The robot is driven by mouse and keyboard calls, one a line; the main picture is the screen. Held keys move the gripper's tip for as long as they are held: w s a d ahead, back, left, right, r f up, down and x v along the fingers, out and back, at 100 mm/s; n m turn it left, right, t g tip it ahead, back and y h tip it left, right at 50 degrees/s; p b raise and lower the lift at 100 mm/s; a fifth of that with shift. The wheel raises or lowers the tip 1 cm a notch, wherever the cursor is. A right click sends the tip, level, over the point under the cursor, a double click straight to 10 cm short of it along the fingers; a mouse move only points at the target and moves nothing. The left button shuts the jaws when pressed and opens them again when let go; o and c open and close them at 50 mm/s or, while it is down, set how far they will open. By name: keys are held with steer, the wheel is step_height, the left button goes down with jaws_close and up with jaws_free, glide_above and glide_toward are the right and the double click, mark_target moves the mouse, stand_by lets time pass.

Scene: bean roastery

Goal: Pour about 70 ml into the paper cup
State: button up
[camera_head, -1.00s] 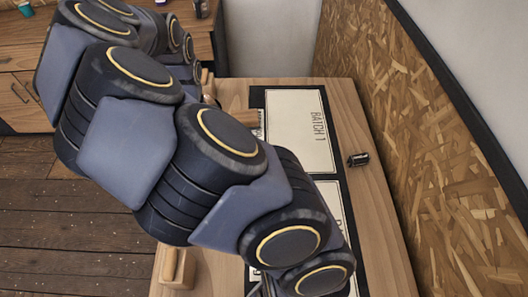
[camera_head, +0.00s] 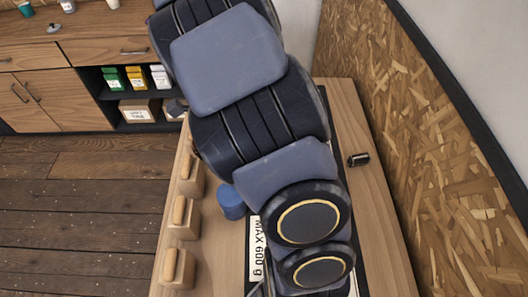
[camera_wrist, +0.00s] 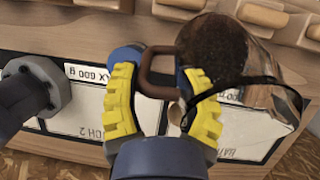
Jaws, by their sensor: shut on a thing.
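In the wrist view my gripper (camera_wrist: 160,85), with yellow pads, is shut on the brown handle of a clear jug (camera_wrist: 284,100). Dark brown contents show in the jug, and a dark band crosses it. I cannot tell its exact tilt. In the head view my arm hides the gripper and jug. I cannot make out a paper cup for sure in either view. A blue round thing (camera_head: 232,203) stands on the table left of my arm; what seems to be the same thing shows behind the left pad in the wrist view (camera_wrist: 124,54).
Wooden blocks with rounded tops (camera_head: 182,215) line the table's left edge. Labelled white panels, one reading MAX 600 g (camera_head: 257,250), lie under my arm. A small black cylinder (camera_head: 358,160) lies near the right edge, beside the chipboard wall (camera_head: 420,150). Cabinets (camera_head: 70,85) stand behind.

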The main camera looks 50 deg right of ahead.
step_height(320, 180, down, 6)
steer(key=s+d+t+y, duration=0.2)
steer(key=d+t+y, duration=0.1)
steer(key=t+y, duration=0.3)
steer(key=shift+s+t+y, duration=0.3)
steer(key=shift+s+y, duration=0.05)
steer(key=shift+y, duration=0.45)
steer(key=shift+f+n, duration=0.2)
steer(key=shift+n, duration=0.1)
steer(key=shift+s+d+r+t+y, duration=0.25)
steer(key=shift+s+d+t+y, duration=0.15)
steer(key=shift+t+y, duration=0.2)
steer(key=shift+s+d+r, duration=0.1)
steer(key=shift+s+d, duration=0.05)
steer(key=shift+a+r+t+y+p, duration=0.1)
steer(key=shift+a+t+y+p, duration=0.1)
steer(key=shift+t+y+p, duration=0.15)
steer(key=shift+d+r+t+y, duration=0.15)
steer(key=shift+r+t+y, duration=0.1)
steer(key=shift+t+y, duration=0.15)
stand_by(1.5)
